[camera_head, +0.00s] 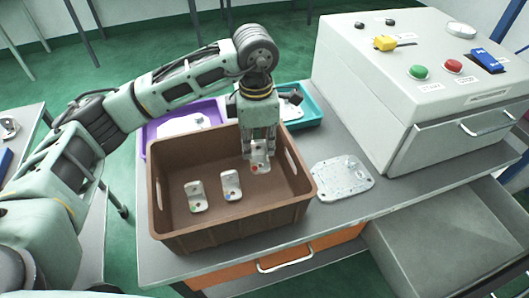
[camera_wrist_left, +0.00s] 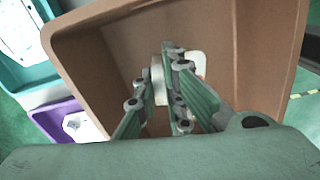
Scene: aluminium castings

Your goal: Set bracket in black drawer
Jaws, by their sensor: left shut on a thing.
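Several white L-shaped brackets are in the brown crate (camera_head: 228,228) on the table. One bracket (camera_head: 196,196) and another bracket (camera_head: 231,185) stand apart on the crate floor. My left gripper (camera_head: 259,143) points down inside the crate at its right rear and is shut on a third bracket (camera_head: 262,158), which has a red mark. In the left wrist view the fingers (camera_wrist_left: 170,90) partly hide this held bracket (camera_wrist_left: 197,66). I cannot tell whether it touches the floor. No drawer looks clearly black; an open grey drawer (camera_head: 445,245) is at the lower right. My right gripper is not in view.
Right of the crate lies a flat metal plate (camera_head: 342,180). A purple tray (camera_head: 153,148) and a teal tray (camera_head: 313,118) are behind. A grey machine (camera_head: 370,100) with buttons stands at the right. An orange drawer front (camera_head: 318,247) is below the table.

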